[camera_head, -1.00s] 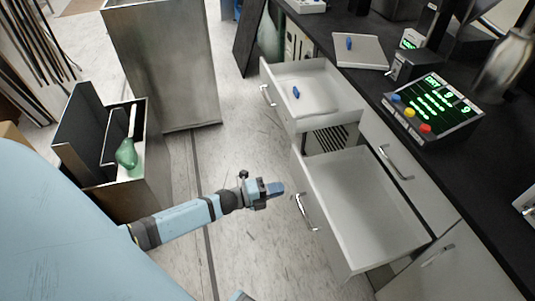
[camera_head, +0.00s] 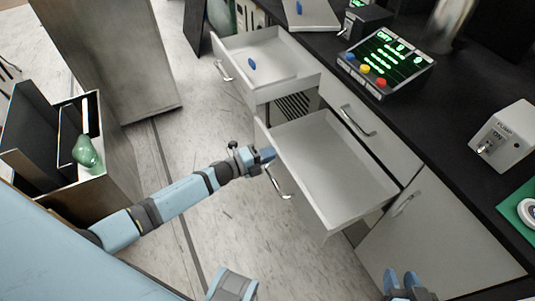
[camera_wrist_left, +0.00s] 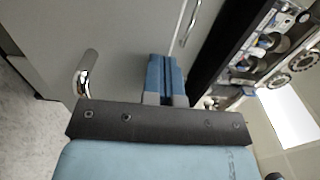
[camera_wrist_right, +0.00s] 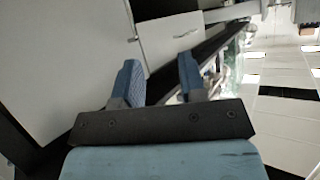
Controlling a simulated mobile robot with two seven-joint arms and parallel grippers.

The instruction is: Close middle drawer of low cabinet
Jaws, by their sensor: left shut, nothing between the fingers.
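Two drawers of the low grey cabinet stand open in the head view. The nearer, larger drawer (camera_head: 330,170) is empty, with a curved metal handle (camera_head: 278,183) on its front. The farther drawer (camera_head: 285,72) holds a small blue object (camera_head: 252,63). I cannot tell for certain which is the middle drawer. My left gripper (camera_head: 268,155) is shut and empty at the nearer drawer's front, just above its handle; contact is unclear. The left wrist view shows its closed fingers (camera_wrist_left: 165,75) before a grey panel with a handle (camera_wrist_left: 87,73). My right gripper (camera_wrist_right: 155,80) is open and empty.
The right gripper also shows low in the head view (camera_head: 403,280), before a closed cabinet door (camera_head: 440,235). A black counter (camera_head: 450,120) carries a control box with lit green marks (camera_head: 388,60). An open box with a green bottle (camera_head: 87,152) stands left. Floor between is clear.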

